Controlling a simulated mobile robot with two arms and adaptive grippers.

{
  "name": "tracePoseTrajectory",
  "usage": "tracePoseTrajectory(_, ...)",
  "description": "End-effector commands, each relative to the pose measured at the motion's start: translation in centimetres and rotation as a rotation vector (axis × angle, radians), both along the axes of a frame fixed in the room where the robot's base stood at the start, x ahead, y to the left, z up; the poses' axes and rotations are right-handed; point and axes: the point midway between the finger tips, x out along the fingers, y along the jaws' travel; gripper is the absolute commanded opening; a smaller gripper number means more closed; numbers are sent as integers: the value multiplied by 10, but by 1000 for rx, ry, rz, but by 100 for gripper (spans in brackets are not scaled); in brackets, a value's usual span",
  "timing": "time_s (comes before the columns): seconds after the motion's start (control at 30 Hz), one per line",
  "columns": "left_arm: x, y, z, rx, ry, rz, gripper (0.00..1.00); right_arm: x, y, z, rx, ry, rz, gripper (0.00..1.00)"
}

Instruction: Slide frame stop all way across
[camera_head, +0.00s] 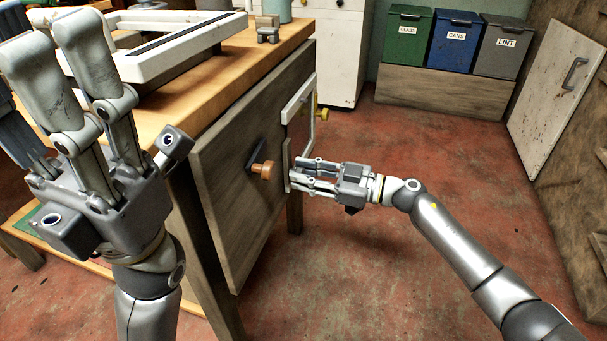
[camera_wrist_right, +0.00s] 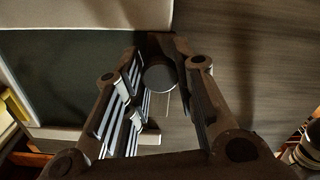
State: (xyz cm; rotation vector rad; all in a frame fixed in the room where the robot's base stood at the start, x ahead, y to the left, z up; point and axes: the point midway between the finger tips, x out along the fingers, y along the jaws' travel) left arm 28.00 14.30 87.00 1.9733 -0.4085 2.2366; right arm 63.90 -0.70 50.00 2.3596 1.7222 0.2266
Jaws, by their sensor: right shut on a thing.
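My right gripper (camera_head: 297,177) is at the wooden front of the workbench, beside a narrow pale strip (camera_head: 287,166). In the right wrist view, its fingers (camera_wrist_right: 165,95) are shut on a dark round-ended piece (camera_wrist_right: 159,77). In the head view the fingers hide this piece. I cannot tell for sure whether it is the frame stop.
An orange-brown knob (camera_head: 263,170) and a black handle (camera_head: 254,151) stick out left of the right gripper. A yellow knob (camera_head: 322,114) is above it. A larger white frame (camera_head: 165,58) lies on the bench top. Red floor (camera_head: 400,150) is open to the right.

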Motion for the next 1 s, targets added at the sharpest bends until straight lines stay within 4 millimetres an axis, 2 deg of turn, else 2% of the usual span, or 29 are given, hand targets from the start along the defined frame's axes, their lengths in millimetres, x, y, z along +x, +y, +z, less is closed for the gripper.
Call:
tracePoseTrajectory(0.3,0,0,-1,0,1,-1,40,5,-3,-1,-1,0,-12,0)
tracePoseTrajectory(0.33,0,0,-1,0,1,-1,40,5,-3,-1,-1,0,-12,28)
tracePoseTrajectory(0.5,0,0,0,0,1,-1,40,5,-3,-1,-1,0,-12,49)
tracePoseTrajectory(0.83,0,0,0,1,1,-1,40,3,-4,-1,0,0,-6,49)
tracePoseTrajectory(1.0,0,0,0,1,1,-1,40,-3,-23,-1,-3,0,-9,49)
